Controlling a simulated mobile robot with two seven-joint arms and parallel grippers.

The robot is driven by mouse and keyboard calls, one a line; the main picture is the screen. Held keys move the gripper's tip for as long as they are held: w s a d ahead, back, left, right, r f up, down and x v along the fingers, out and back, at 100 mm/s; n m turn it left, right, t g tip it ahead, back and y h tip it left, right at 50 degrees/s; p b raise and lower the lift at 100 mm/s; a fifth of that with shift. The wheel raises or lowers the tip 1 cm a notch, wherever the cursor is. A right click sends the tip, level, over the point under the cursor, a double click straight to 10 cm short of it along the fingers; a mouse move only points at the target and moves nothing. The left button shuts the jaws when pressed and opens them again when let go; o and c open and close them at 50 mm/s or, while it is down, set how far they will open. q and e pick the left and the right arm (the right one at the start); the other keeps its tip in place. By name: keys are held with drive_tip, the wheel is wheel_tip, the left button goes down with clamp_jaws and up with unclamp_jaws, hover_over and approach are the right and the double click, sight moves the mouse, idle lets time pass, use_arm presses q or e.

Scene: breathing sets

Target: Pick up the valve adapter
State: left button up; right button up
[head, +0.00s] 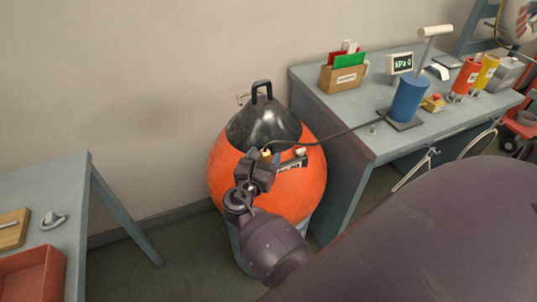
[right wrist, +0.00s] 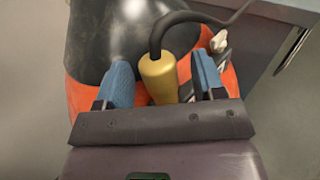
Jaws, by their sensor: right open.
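The valve adapter appears to be the brass-coloured cylinder (right wrist: 160,78) with a black hose at its top. It shows small and partly hidden by my gripper in the head view (head: 266,154), at the front of the orange and black tank (head: 290,190). My right gripper (head: 263,160) is open. In the right wrist view its blue fingers (right wrist: 163,82) stand on either side of the brass cylinder, with a visible gap on each side. The cylinder's lower end is hidden behind the gripper body. My left gripper is not in view.
The black hose (head: 340,133) runs to a blue hand pump (head: 408,99) on the right workbench (head: 345,118). A small pale fitting (right wrist: 219,41) is close to my right finger. The left table (head: 70,185) holds a red tray (head: 35,275). Floor shows between tables.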

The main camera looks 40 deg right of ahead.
drive_tip(key=shift+w+d, duration=0.15)
drive_tip(key=shift+d, duration=0.15)
drive_tip(key=shift+a, duration=0.1)
drive_tip(key=shift+c, duration=0.3)
clamp_jaws()
